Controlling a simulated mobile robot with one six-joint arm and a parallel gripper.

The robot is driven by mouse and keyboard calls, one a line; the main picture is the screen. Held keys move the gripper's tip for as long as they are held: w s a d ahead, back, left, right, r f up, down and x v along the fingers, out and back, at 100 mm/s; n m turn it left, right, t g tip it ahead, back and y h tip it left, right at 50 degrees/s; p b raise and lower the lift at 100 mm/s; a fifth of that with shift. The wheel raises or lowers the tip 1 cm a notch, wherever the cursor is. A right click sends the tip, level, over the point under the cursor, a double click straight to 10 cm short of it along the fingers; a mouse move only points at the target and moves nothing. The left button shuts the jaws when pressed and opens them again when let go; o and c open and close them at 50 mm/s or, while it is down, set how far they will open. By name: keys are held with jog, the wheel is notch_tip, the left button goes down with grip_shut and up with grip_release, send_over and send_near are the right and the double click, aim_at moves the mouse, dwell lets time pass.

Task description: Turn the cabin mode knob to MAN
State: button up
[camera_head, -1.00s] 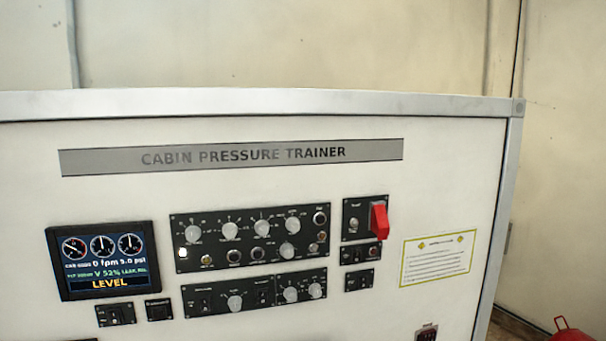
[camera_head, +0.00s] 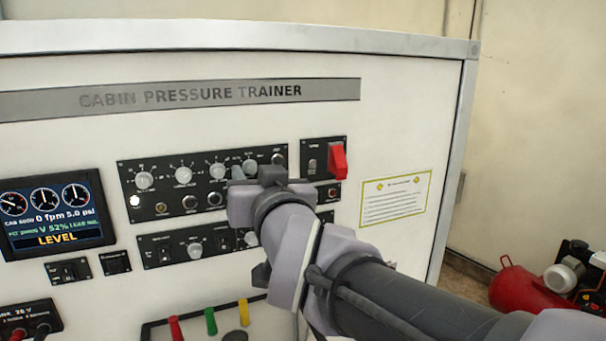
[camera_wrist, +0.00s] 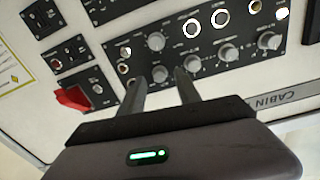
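The black upper control panel (camera_head: 128,192) carries a row of grey knobs and smaller round controls. Its labels are too small to read, so I cannot tell which knob is the cabin mode knob. My gripper (camera_head: 244,173) is in front of this panel's right part and hides some controls. In the upside-down wrist view, my gripper (camera_wrist: 159,77) is open, with one finger on each side of the end grey knob (camera_wrist: 160,73). I cannot tell whether the fingers touch it. Another grey knob (camera_wrist: 156,41) sits just beyond it.
A red guarded switch (camera_head: 338,160) stands out right of the panel; it also shows in the wrist view (camera_wrist: 72,97). A lower knob panel (camera_head: 150,256) and a display reading LEVEL (camera_head: 55,212) are nearby. A red compressor (camera_head: 525,287) stands at right.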

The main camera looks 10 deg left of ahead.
jog(key=shift+w+a, duration=0.3)
jog(key=shift+w, duration=0.25)
jog(key=shift+s, duration=0.1)
jog(key=shift+c, duration=0.4)
grip_shut()
